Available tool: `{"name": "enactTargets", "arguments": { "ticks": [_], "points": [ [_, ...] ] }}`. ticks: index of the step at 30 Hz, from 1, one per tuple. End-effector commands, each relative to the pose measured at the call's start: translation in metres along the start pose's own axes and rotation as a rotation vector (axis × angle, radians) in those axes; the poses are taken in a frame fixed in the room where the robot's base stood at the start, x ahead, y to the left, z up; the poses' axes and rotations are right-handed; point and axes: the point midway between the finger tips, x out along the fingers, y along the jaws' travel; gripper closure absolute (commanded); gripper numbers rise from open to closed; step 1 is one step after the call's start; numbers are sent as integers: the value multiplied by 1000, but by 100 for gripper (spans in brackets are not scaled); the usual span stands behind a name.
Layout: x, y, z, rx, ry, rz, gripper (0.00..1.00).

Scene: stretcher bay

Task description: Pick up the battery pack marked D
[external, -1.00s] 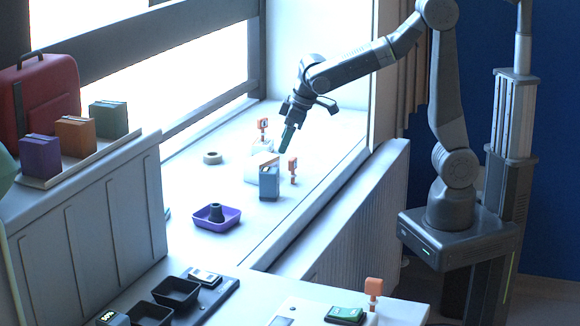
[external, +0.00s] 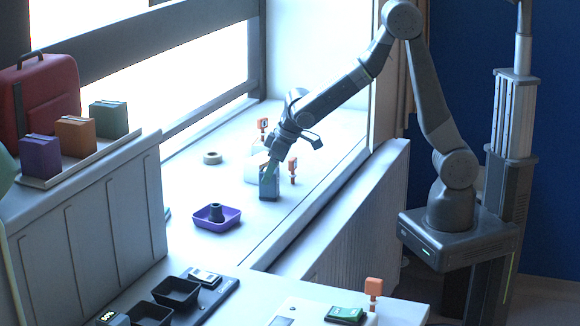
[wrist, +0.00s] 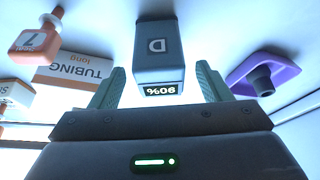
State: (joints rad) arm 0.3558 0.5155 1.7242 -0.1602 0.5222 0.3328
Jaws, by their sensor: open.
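The battery pack marked D (wrist: 158,50) is a grey block with a small display reading 90%. In the wrist view it stands ahead of my open gripper (wrist: 158,88), between the lines of the two green fingers, with its lettering upside down in the picture. In the external view the grey pack (external: 269,186) stands upright on the white window sill. My gripper (external: 268,168) is right at its top there, and its fingers partly cover the pack. I cannot tell whether the fingers touch it.
A purple tray (external: 217,222) with a dark peg-like piece stands left of the pack. A tape roll (external: 212,158) lies farther back. Orange tags stand nearby.

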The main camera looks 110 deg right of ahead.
Motion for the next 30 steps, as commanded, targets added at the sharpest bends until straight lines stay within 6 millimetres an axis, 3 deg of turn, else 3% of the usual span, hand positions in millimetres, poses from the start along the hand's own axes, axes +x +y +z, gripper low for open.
{"name": "enactTargets", "arguments": {
  "ticks": [7, 17, 26, 27, 30],
  "points": [
    [28, 0, -1, 1, -2, 0, 29],
    [33, 0, -1, 0, 0, 0, 29],
    [33, 0, -1, 0, 0, 0, 88],
    [32, 0, -2, 0, 2, -1, 92],
    [32, 0, -2, 0, 2, -1, 92]
  ]
}}
